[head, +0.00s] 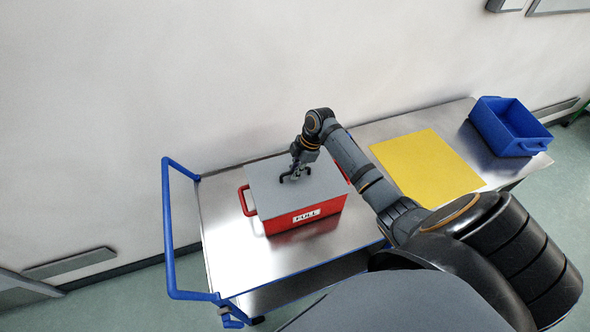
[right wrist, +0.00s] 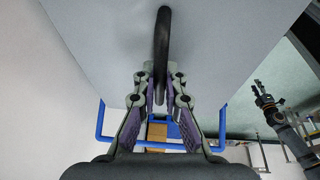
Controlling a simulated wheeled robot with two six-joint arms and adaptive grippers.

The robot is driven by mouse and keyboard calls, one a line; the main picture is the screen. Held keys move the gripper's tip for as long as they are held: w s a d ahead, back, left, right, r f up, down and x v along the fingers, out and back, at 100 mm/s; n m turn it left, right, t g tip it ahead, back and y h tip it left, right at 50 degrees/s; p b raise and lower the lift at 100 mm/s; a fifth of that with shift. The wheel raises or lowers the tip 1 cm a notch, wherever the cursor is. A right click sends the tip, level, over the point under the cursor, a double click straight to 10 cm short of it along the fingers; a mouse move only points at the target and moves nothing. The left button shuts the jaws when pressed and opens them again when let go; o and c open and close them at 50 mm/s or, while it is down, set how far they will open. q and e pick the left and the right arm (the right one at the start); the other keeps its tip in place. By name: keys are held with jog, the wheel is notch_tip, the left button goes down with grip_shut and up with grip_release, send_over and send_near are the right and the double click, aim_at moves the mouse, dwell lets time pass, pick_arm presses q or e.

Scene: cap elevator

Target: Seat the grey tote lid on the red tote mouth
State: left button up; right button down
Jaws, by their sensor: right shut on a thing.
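The grey tote lid (head: 265,185) is a flat panel with a dark handle and lies level over the red tote (head: 285,222), covering its mouth. Its edges run roughly along the tote's walls. I cannot tell whether it touches the rim all round. My right gripper (head: 294,176) is shut on the lid's handle. In the right wrist view the dark handle bar (right wrist: 162,50) runs between the fingertips (right wrist: 160,85), with the lid's grey face (right wrist: 90,45) beyond. My left gripper (right wrist: 262,92) shows small at the right there; its jaws are too small to read.
The tote stands on a metal cart (head: 225,255) with a blue push handle (head: 168,230) at its left. To the right are a yellow mat (head: 425,165) and a blue open bin (head: 508,125). A wall runs behind. Bare cart top shows in front of the tote.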

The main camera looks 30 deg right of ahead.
aim_at(306, 177)
jog(key=shift+f+b, duration=0.35)
jog(key=shift+f, duration=0.3)
dwell(0.4)
jog(key=c, duration=1.4)
grip_release()
jog(key=shift+r, duration=0.1)
jog(key=shift+o, duration=0.2)
jog(key=v, duration=1.2)
